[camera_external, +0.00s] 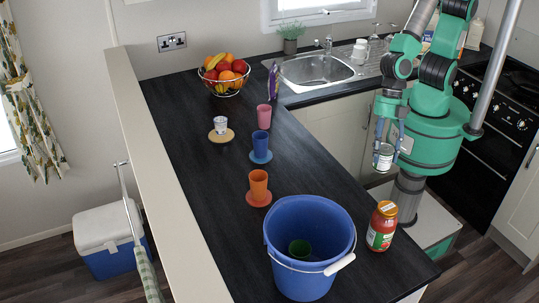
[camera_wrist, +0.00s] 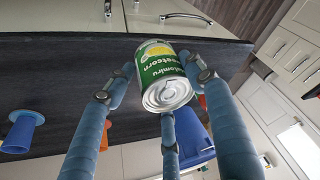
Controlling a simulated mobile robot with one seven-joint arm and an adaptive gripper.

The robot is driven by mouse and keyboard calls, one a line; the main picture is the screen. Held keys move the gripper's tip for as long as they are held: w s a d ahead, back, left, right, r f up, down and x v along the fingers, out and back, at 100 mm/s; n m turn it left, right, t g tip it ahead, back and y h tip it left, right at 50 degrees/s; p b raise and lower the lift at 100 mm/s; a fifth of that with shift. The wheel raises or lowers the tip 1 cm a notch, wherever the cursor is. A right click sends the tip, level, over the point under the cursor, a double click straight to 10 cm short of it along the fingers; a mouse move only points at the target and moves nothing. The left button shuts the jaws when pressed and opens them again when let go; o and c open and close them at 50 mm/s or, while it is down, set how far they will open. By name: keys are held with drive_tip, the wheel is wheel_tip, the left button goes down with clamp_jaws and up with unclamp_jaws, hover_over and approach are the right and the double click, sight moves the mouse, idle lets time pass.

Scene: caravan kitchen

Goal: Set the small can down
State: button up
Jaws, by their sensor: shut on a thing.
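The small can (camera_external: 383,157) has a green and white label and a metal end. It hangs in my gripper (camera_external: 389,145), to the right of the dark counter (camera_external: 205,177) in the external view, in front of the lower cabinets. In the wrist view the same can (camera_wrist: 163,85) sits between the blue fingers of my gripper (camera_wrist: 155,88), which are shut around it. Its metal end faces the camera. The counter edge shows behind the can there. No surface is seen touching the can.
Orange (camera_external: 258,185), blue (camera_external: 261,143) and pink (camera_external: 264,115) cups line the counter. A fruit bowl (camera_external: 225,80) stands farther back. Bare counter lies right of the cups.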

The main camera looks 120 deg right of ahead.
drive_tip(key=w+d+r+m+t+h+p, duration=0.1)
drive_tip(key=w+d+m+p, duration=0.35)
drive_tip(key=w, duration=0.85)
drive_tip(key=w+d+r+m+h+p, duration=0.1)
drive_tip(key=w+d+m, duration=0.1)
drive_tip(key=w+d, duration=0.8)
drive_tip(key=w+d+f+m+h+p, duration=0.1)
drive_tip(key=w+d+m+p, duration=0.1)
drive_tip(key=w+d, duration=0.4)
drive_tip(key=w+d+f+m+p, duration=0.15)
drive_tip(key=w+d, duration=0.25)
drive_tip(key=w, duration=0.4)
drive_tip(key=x, duration=0.2)
drive_tip(key=s+x, duration=0.1)
drive_tip(key=x, duration=0.2)
drive_tip(key=shift+f, duration=0.2)
drive_tip(key=shift+w+d+f+p, duration=0.15)
drive_tip(key=shift+w+f, duration=0.1)
drive_tip(key=shift+w, duration=2.4)
drive_tip(key=shift+w+f+p, duration=0.2)
drive_tip(key=shift+w+f, duration=0.05)
drive_tip(key=shift+w, duration=2.4)
drive_tip(key=shift+w+d+f+p, duration=0.15)
drive_tip(key=shift+w+f, duration=0.1)
drive_tip(key=shift+w, duration=2.45)
